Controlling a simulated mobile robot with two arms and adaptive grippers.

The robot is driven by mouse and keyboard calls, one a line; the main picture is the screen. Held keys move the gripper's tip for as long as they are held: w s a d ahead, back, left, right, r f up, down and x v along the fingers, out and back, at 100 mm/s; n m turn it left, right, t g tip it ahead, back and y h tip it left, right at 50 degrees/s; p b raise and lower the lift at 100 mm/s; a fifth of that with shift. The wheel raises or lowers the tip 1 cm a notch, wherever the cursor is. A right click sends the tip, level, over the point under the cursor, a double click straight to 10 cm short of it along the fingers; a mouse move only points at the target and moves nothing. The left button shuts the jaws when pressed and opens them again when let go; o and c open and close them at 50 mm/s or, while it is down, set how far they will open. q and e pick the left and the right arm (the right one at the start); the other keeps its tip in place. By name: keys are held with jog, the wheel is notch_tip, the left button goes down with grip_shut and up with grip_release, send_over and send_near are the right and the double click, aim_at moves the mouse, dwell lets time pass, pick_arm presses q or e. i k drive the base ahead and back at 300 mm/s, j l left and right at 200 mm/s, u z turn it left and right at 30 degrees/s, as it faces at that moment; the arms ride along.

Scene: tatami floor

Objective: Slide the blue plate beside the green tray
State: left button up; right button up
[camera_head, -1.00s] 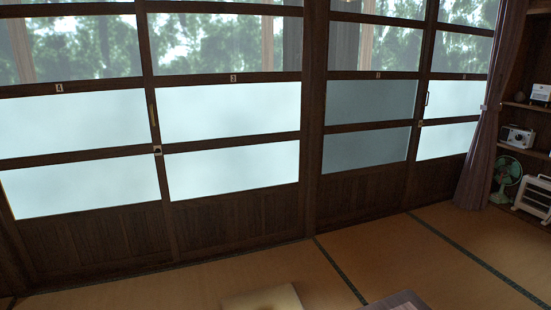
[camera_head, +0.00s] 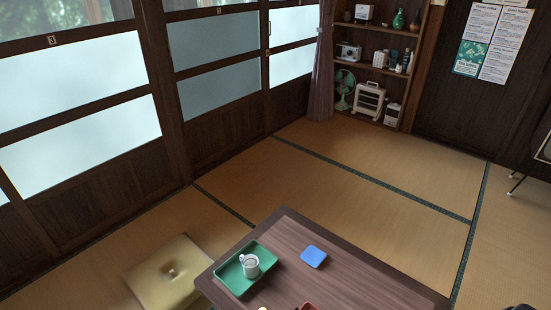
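The blue plate (camera_head: 313,256) is a small rounded square lying flat on the low wooden table (camera_head: 345,275), right of the green tray and apart from it. The green tray (camera_head: 233,276) lies near the table's left edge and holds a white cup-like item (camera_head: 250,265). Neither gripper can be made out. A dark shape at the bottom right edge is too cut off to identify.
A red item (camera_head: 308,306) and a small white item are cut off at the table's near side. A yellow cushion (camera_head: 166,275) lies on the tatami left of the table. Shelves (camera_head: 378,60) stand at the back; the tatami behind the table is clear.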

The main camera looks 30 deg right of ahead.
aim_at(312, 256)
jog(key=z, duration=1.2)
